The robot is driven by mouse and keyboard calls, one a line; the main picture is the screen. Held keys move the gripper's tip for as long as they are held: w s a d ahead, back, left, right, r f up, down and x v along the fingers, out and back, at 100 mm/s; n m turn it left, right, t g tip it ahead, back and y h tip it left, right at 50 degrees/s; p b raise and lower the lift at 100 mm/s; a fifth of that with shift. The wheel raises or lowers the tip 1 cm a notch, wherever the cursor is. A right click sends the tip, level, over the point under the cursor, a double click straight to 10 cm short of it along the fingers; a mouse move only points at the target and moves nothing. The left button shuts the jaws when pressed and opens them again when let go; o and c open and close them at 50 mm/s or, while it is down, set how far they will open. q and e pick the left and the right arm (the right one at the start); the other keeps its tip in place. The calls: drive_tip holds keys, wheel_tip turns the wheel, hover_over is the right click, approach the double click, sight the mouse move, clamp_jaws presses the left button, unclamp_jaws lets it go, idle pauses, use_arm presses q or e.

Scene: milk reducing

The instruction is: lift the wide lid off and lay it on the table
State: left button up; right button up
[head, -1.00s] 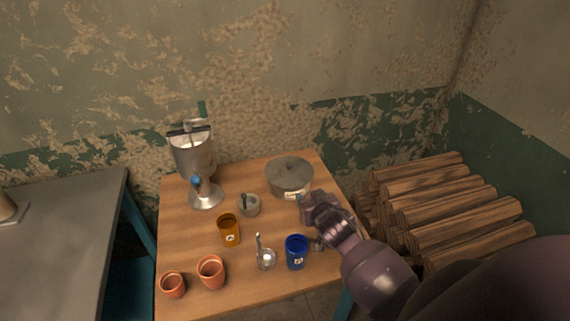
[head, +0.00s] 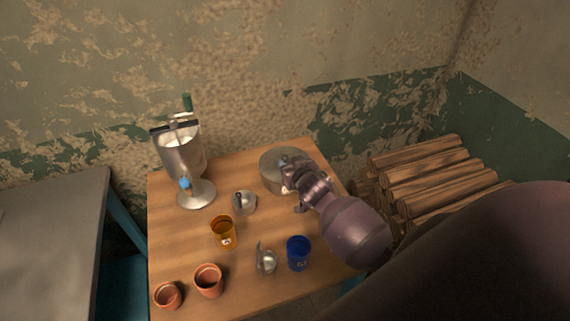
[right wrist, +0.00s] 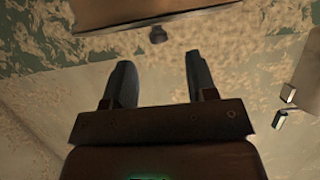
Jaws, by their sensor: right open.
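The wide grey metal pot (head: 270,179) stands at the back right of the wooden table, with its flat wide lid (head: 270,158) on it. My right gripper (head: 285,167) is over the near right part of the lid and hides some of it. In the right wrist view, the open, empty fingers (right wrist: 158,70) point toward a small dark knob (right wrist: 158,35) on the lid's edge-on shape at the top. The knob sits in line with the gap, beyond the fingertips. My left gripper is not in view.
A metal separator (head: 184,160) stands at the back left of the wooden table (head: 185,235). A small lidded pot (head: 243,203), an orange mug (head: 222,232), a blue mug (head: 299,254), a ladle-like metal piece (head: 266,262) and two clay cups (head: 208,280) stand nearer. Firewood (head: 430,180) lies right.

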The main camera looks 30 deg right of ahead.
sight(285, 157)
drive_tip(key=shift+x, duration=2.75)
clamp_jaws()
